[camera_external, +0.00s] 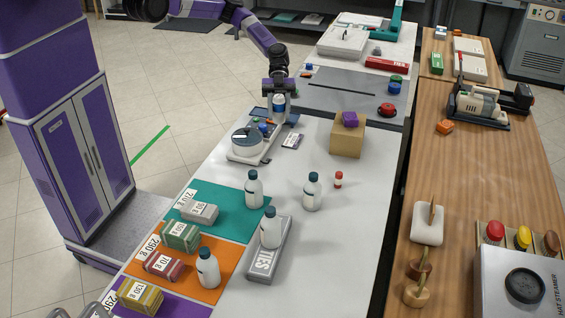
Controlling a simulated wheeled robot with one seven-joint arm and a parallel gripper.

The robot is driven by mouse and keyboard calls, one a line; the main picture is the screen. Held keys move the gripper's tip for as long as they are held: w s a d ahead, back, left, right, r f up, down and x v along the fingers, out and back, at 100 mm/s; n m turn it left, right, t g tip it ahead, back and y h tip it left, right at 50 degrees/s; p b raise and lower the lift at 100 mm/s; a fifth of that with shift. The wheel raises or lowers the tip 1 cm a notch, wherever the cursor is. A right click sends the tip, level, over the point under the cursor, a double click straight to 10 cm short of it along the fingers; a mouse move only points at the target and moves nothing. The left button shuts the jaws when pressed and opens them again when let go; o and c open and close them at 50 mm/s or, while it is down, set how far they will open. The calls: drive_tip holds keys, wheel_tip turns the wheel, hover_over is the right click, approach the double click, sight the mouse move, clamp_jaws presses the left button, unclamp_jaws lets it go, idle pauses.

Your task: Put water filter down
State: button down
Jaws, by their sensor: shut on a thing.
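My gripper (279,94) reaches down over the far left part of the white table (355,205). It is shut on a small blue and white thing, which I take to be the water filter (279,105). The gripper hides its upper part.
A cardboard box (347,141) with a purple block on top stands to the right. White bottles with dark caps (312,192) and labelled bundles (181,237) stand nearer. A grey panel (345,92) lies behind.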

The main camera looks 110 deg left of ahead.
drive_tip(key=shift+n+t+y, duration=0.4)
drive_tip(key=shift+n+t, duration=0.3)
drive_tip(key=d+f, duration=0.1)
drive_tip(key=f, duration=0.6)
drive_tip(key=w+d+f+b, duration=0.1)
drive_tip(key=f, duration=0.6)
drive_tip(key=w+f+b, duration=0.1)
drive_tip(key=f, duration=0.6)
drive_tip(key=shift+d+f, duration=0.15)
drive_tip(key=shift+d, duration=0.25)
drive_tip(key=c, duration=0.9)
unclamp_jaws()
drive_tip(key=shift+f, duration=0.15)
